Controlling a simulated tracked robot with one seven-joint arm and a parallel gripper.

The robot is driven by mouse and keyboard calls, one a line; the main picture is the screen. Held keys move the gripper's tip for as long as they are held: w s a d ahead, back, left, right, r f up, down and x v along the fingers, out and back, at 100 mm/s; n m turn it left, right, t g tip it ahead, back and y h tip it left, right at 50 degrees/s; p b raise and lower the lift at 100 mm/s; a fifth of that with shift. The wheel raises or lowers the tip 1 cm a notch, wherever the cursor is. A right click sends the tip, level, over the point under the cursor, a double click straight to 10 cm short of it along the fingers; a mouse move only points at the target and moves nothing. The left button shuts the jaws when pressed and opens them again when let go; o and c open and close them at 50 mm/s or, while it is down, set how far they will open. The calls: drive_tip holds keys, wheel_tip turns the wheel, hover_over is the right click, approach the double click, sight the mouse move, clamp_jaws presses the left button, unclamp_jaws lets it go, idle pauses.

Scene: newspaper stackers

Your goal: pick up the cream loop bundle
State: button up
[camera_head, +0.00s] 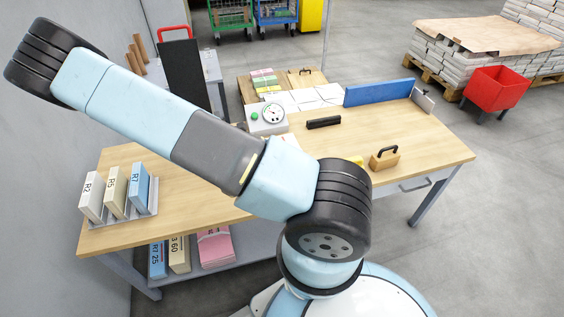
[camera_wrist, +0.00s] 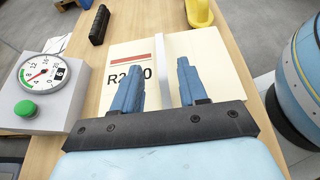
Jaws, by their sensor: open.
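A cream bundle (camera_wrist: 215,72) with a red stripe and a partly covered label starting "R2" lies flat on the wooden table in the wrist view. A pale upright loop (camera_wrist: 165,58) rises from its middle. My gripper (camera_wrist: 158,78) is open above the bundle, with one blue finger on each side of the loop. Gaps show between the loop and both fingers. The loop's lower end is partly hidden by my gripper. In the head view my arm hides most of the bundle and my gripper.
A dial scale (camera_head: 268,117) with a green button stands close left of the bundle in the wrist view (camera_wrist: 45,88). A black bar (camera_head: 323,123) and a wooden block with a black handle (camera_head: 384,158) lie on the table (camera_head: 430,148). Binders (camera_head: 115,193) stand at its left end.

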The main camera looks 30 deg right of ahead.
drive_tip(key=shift+x, duration=3.5)
drive_tip(key=shift+f, duration=0.1)
clamp_jaws()
drive_tip(key=shift+w, duration=0.1)
